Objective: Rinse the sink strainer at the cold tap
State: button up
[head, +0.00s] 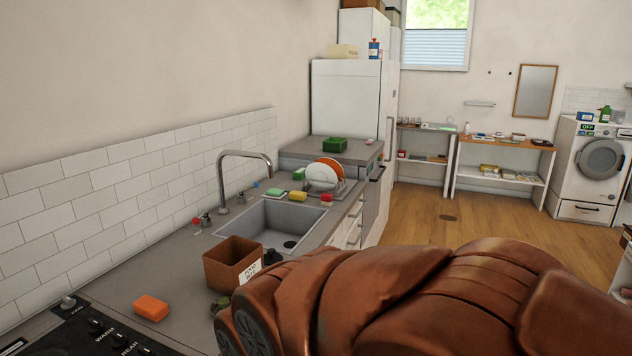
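The grey sink (268,222) is set in the counter, with a dark round drain (290,244) in its floor. A curved metal tap (222,178) arches over the basin from the wall side. Small tap knobs (205,219) stand on the counter beside its base; I cannot tell which is cold. No water shows from the spout. I cannot make out the strainer for sure. A small dark object (272,257) shows between the brown box and my arm; I cannot tell what it is. My copper-coloured arm fills the lower right, and no gripper fingers can be made out.
A brown open box (232,262) with a white label stands at the sink's near edge. An orange block (151,308) lies near the black hob (80,335). Sponges (276,192) and a dish rack (325,184) with plates are beyond the sink.

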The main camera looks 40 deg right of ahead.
aim_at(240, 191)
jog(key=z, duration=1.9)
jog(key=i, duration=3.95)
jog(key=u, duration=3.1)
